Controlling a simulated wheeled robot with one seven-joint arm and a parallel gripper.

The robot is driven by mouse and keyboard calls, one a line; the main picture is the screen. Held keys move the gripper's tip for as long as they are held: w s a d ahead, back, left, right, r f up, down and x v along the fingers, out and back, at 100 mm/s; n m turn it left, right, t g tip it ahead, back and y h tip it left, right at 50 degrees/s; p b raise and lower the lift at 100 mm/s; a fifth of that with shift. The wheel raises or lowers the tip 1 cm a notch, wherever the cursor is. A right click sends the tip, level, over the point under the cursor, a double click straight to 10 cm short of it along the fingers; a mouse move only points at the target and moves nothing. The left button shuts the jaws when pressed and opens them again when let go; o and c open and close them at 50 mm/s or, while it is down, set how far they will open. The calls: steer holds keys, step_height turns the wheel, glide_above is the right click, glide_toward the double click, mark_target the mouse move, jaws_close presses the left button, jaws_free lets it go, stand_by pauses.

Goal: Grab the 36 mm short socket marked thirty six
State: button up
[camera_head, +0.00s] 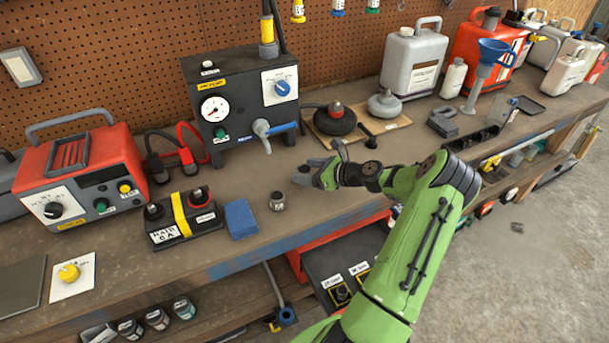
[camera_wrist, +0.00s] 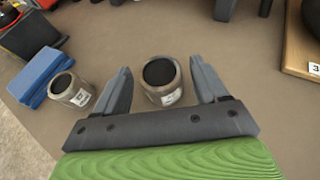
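Two short grey metal sockets with pale labels stand upright on the bench. In the wrist view, one socket (camera_wrist: 172,98) is between the two fingers of my gripper (camera_wrist: 160,66), with a gap visible at the right finger. The other socket (camera_wrist: 80,97) stands outside the left finger, next to a blue sponge-like block. In the head view, that outer socket (camera_head: 277,202) is left of my gripper (camera_head: 309,172), whose fingers mostly hide the inner one. My gripper is open, low over the bench. I cannot read the labels' numbers.
The blue block (camera_head: 240,218) and a black box with a yellow stripe (camera_head: 184,218) lie left. A black gauge box with a tap (camera_head: 245,105) stands behind. A round dark puck (camera_head: 335,120) is behind my gripper. Bare bench lies in front, up to its edge.

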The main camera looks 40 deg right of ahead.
steer(key=c, duration=1.1)
